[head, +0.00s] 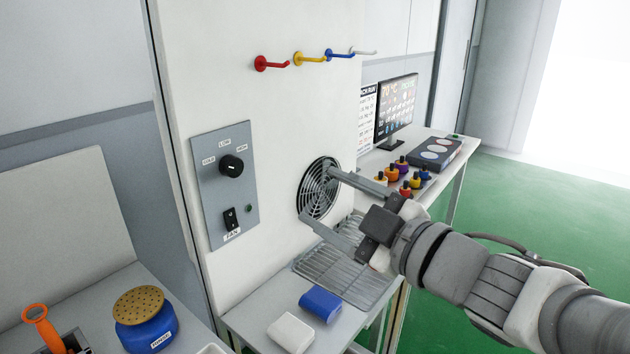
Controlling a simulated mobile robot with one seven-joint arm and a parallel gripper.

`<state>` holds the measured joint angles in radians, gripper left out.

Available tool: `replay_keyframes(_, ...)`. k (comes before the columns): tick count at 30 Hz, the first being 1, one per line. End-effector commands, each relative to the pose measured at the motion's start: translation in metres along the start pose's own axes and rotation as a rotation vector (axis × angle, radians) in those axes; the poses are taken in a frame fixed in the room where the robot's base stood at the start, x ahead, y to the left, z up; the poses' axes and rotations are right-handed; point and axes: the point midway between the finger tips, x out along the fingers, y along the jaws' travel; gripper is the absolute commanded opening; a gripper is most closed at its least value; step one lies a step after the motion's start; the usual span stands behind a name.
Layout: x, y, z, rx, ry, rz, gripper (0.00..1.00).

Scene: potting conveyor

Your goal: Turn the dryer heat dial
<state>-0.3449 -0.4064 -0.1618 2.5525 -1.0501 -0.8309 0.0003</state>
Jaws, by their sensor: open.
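The dryer heat dial is a round black knob (231,166) on a grey control panel (213,205) fixed to the white wall. Labels sit around the knob, with LOW above it. A black FAN switch (230,219) and a small green light are lower on the same panel. My gripper (318,192) is open and empty, with its two long fingers spread and pointing left. It is right of the panel, in front of the round fan grille (319,188), and apart from the knob. The fingers hide part of the grille.
Below the grille, a shelf (251,322) holds a wire rack (345,270), a blue block (321,303) and a white block (290,333). Coloured hooks (311,59) stick out above. A blue jar (146,322) stands lower left. A monitor (397,108) stands at the back.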

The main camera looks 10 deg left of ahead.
Motion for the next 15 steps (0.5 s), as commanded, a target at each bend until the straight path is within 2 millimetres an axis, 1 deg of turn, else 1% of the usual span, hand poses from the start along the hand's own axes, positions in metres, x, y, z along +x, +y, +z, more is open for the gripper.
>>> replay_keyframes(1, 0.002, -0.012, 0.0, -0.007, 0.032, -0.023, 0.76)
replay_keyframes(4, 0.003, -0.02, -0.006, -0.016, 0.071, -0.049, 0.76)
replay_keyframes(10, 0.012, -0.021, -0.012, -0.018, 0.086, -0.061, 0.76)
replay_keyframes(15, 0.03, -0.021, -0.014, -0.016, 0.084, -0.062, 0.76)
